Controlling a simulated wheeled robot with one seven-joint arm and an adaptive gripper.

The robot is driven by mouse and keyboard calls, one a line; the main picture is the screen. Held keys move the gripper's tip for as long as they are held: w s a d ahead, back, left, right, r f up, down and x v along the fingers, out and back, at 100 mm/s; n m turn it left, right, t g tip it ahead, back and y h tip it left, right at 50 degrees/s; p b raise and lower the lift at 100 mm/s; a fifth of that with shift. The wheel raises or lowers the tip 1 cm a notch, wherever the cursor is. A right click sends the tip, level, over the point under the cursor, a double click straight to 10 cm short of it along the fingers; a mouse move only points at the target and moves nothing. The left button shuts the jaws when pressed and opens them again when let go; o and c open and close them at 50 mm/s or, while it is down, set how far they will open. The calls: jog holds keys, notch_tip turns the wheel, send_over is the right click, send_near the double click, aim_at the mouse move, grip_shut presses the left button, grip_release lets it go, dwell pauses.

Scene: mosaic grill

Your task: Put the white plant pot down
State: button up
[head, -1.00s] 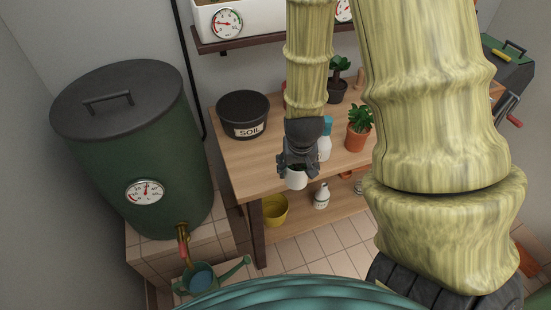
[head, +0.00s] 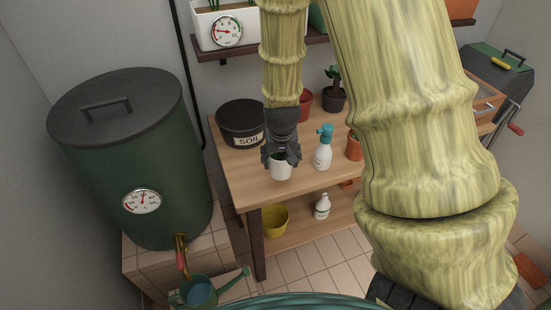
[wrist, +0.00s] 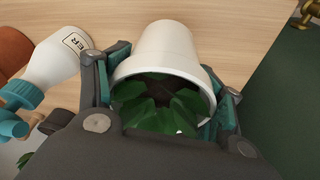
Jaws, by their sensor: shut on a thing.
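The white plant pot (head: 281,168) is held in my gripper (head: 281,157) near the front left part of the wooden table (head: 240,172). In the wrist view, the pot (wrist: 180,48) sits between the two fingers of my gripper (wrist: 165,88), which are shut on its sides. Green leaves and dark soil show in its mouth. The pot is over the table top; I cannot tell whether its base touches the wood.
A black soil bucket (head: 240,122) stands behind and left of the pot. A spray bottle (head: 323,150) stands close on the right, with a terracotta pot (head: 354,147) beyond it. A green barrel (head: 135,165) is at the left. Bare wood lies left of the pot.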

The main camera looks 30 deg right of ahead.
jog(key=shift+w+f, duration=0.2)
jog(key=shift+w, duration=1.35)
jog(key=shift+f+p, duration=0.7)
jog(key=shift+f, duration=1.05)
jog(key=shift+f, duration=0.1)
jog(key=o, duration=1.5)
jog(key=shift+b+v, duration=0.65)
jog(key=shift+v, duration=5.45)
